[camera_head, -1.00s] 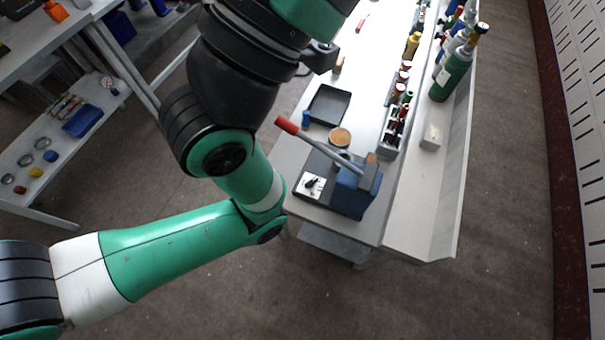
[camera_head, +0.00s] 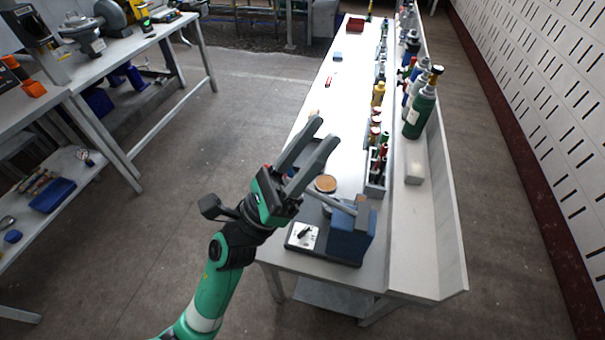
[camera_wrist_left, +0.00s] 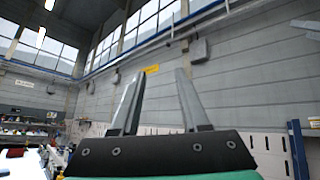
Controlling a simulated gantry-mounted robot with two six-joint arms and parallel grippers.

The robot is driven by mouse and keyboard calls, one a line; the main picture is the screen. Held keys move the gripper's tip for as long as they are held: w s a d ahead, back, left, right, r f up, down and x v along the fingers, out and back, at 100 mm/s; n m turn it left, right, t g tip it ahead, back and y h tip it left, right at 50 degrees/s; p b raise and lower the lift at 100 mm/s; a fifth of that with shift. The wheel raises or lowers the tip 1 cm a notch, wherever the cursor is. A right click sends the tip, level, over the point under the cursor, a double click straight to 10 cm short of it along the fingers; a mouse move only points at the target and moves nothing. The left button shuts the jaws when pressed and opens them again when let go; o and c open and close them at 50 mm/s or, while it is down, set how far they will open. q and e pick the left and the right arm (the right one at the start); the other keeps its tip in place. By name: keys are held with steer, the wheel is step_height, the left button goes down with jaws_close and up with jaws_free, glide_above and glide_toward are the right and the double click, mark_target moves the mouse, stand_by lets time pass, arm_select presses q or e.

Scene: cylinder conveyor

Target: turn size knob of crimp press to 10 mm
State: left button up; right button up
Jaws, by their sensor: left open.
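The crimp press (camera_head: 350,235) is a blue block on a dark base at the near end of the white bench, with a grey lever. Its size knob (camera_head: 304,232) is a small black pointer on a white square plate at the base's left; the scale is too small to read. My left gripper (camera_head: 320,132) is open and empty, above and left of the press, its fingers pointing up and away from the knob. It hides part of the lever. My right gripper is not in view.
Behind the press on the bench (camera_head: 333,110) stand a round tan-topped container (camera_head: 325,183) and a rack of small bottles (camera_head: 376,170). Open floor lies left of the bench.

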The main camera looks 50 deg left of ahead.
arm_select(q)
step_height(320, 180, down, 15)
steer(key=a+m+g+y+b, duration=0.1)
steer(key=m+g, duration=0.1)
steer(key=g, duration=0.1)
steer(key=n+g+y+b, duration=0.3)
steer(key=g+y+b, duration=0.1)
steer(key=g+y, duration=0.2)
glide_toward(298, 238)
steer(key=shift+w, duration=0.25)
steer(key=w, duration=0.5)
steer(key=w+p, duration=0.1)
steer(key=w, duration=0.5)
steer(key=shift+w+a+r, duration=0.1)
steer(key=shift+w+a, duration=0.05)
steer(key=shift+a, duration=0.05)
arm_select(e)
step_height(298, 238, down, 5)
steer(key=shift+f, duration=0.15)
arm_select(q)
jaws_close()
